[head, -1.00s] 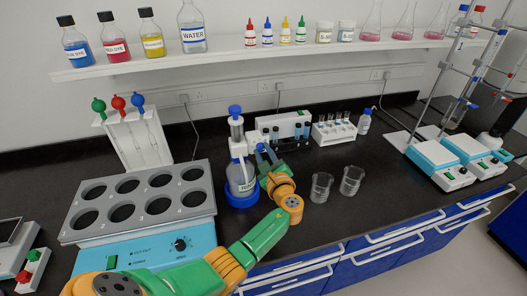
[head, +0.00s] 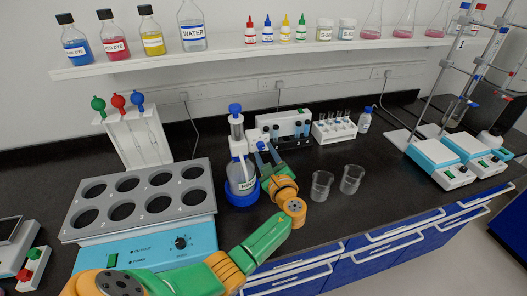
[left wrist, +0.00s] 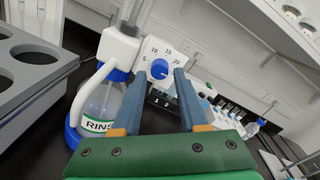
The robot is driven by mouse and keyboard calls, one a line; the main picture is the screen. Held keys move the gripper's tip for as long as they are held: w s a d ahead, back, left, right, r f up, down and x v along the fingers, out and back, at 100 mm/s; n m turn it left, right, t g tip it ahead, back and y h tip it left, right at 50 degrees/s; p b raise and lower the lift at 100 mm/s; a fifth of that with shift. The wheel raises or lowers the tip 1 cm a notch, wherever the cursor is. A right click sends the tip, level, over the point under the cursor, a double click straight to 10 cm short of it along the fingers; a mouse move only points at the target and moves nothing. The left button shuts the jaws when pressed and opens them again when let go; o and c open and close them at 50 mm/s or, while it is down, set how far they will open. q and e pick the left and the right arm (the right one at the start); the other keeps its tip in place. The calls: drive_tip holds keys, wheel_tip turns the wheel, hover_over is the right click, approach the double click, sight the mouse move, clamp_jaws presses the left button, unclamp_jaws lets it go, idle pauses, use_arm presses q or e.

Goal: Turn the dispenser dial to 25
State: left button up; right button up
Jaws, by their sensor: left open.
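The dispenser (head: 237,143) is a bottle-top unit with a blue cap on a clear bottle in a blue base. Its white body also shows in the left wrist view (left wrist: 117,47). The blue dial knob (left wrist: 159,69) sits on a white plate with numbers including 5, 10, 15 and 20. I cannot read its setting surely. My left gripper (head: 267,150) is open beside the dispenser. In the left wrist view its blue fingertips (left wrist: 160,77) lie on either side of the knob; contact cannot be told. My right gripper is not in view.
A grey block with round wells (head: 140,202) stands left on a blue heater. Two glass beakers (head: 320,185) stand right of my left arm. A tube rack (head: 333,129) and a white device with small bottles (head: 283,124) stand behind. The bench at centre right is clear.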

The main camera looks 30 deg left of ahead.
use_arm(q)
drive_tip(key=v, duration=0.5)
drive_tip(key=shift+s+d+b, duration=0.3)
drive_tip(key=shift+b, duration=0.05)
